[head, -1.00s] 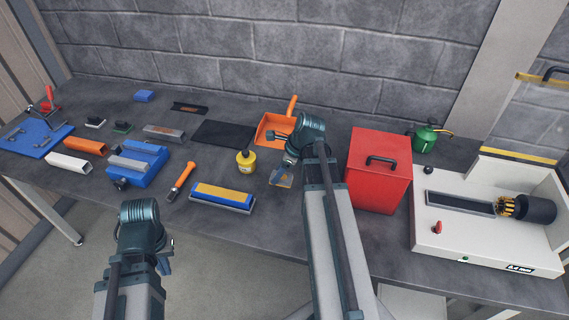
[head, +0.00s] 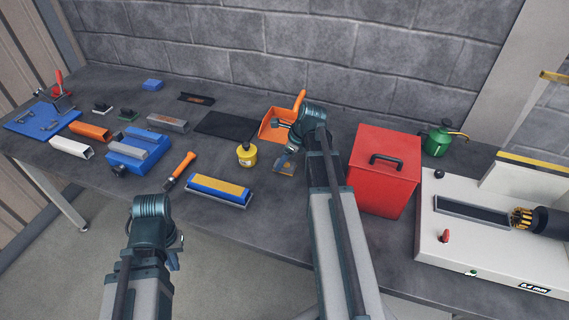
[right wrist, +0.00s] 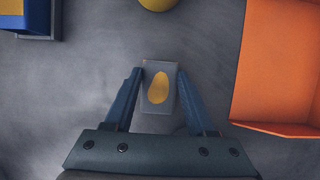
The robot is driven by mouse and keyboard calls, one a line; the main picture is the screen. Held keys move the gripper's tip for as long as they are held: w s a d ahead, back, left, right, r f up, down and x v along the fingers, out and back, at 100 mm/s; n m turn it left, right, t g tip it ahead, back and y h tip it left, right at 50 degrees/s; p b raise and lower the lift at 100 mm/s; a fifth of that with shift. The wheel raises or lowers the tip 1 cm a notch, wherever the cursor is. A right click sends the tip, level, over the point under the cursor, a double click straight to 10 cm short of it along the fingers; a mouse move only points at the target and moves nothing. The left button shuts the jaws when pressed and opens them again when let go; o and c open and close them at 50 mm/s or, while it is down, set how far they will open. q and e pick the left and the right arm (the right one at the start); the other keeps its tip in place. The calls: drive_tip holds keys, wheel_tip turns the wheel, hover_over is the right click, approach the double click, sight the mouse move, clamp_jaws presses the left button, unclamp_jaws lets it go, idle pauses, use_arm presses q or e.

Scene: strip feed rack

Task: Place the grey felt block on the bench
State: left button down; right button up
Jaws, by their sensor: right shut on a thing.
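The grey felt block (right wrist: 160,88), a small grey piece with a yellow oval on its face, is between the fingers of my right gripper (right wrist: 158,85) in the right wrist view. The fingers are shut on it. In the head view the block (head: 284,167) shows below my right gripper (head: 287,158), low over the bench (head: 270,222). I cannot tell whether it touches the bench top. My left gripper (head: 178,262) is in front of the bench's near edge, apart from everything; its fingers are too hidden to read.
An orange dustpan (head: 270,127) is just beyond the right gripper and a yellow bottle (head: 247,156) is to its left. A red bin (head: 385,175) stands close on the right. A blue-and-yellow block (head: 220,188) lies front left. Bare bench lies in front of the bottle.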

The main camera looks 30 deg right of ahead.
drive_tip(key=shift+a+r, duration=0.1)
drive_tip(key=o, duration=1.3)
drive_tip(key=shift+s+r+p, duration=0.1)
drive_tip(key=shift+r+p, duration=0.35)
drive_tip(key=p+v, duration=1)
drive_tip(key=v, duration=0.1)
drive_tip(key=shift+s, duration=0.1)
